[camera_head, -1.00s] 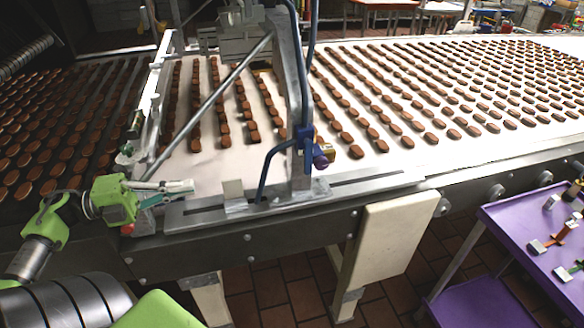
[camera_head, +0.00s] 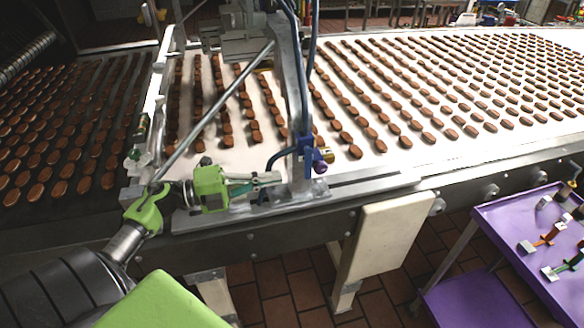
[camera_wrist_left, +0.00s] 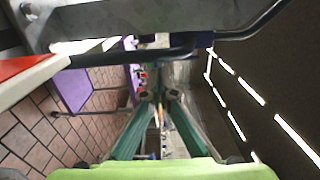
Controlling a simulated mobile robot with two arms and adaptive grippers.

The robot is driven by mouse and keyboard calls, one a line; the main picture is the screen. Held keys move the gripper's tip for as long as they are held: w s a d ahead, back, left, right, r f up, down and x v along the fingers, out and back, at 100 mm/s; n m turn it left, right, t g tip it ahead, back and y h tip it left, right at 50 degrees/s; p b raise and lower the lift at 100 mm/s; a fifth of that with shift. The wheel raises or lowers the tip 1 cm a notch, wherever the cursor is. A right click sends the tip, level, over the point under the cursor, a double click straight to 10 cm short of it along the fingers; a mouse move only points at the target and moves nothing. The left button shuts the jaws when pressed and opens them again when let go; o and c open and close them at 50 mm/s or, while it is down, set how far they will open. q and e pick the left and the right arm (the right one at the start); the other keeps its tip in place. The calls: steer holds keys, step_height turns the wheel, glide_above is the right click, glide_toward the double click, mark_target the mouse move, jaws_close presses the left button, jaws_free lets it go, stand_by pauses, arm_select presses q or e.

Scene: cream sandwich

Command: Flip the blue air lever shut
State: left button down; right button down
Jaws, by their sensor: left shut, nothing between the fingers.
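The blue air lever and its blue valve fitting (camera_head: 306,146) sit on the upright metal post at the conveyor's front edge, in the head view. A purple knob (camera_head: 320,166) sticks out on the fitting's right. I cannot tell the lever's position clearly. My left gripper (camera_head: 279,178) is shut and empty, low and to the left of the fitting, close to the post. My right gripper is not in view.
The post (camera_head: 297,90) and a slanted metal rod (camera_head: 215,112) stand near my left arm. The conveyor belt (camera_head: 420,160) carries many brown biscuits. A cream panel (camera_head: 378,240) hangs on the front. A purple cart (camera_head: 510,240) with tools stands at the right.

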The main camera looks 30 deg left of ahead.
mark_target(307, 163)
arm_select(q)
steer(key=p+x, duration=0.2)
steer(key=x, duration=0.3)
steer(key=shift+w+d, duration=0.1)
steer(key=shift+w, duration=0.05)
steer(key=shift+w+d+f+t+b, duration=0.1)
steer(key=shift+w+f+t+b, duration=0.1)
steer(key=shift+t+b, duration=0.35)
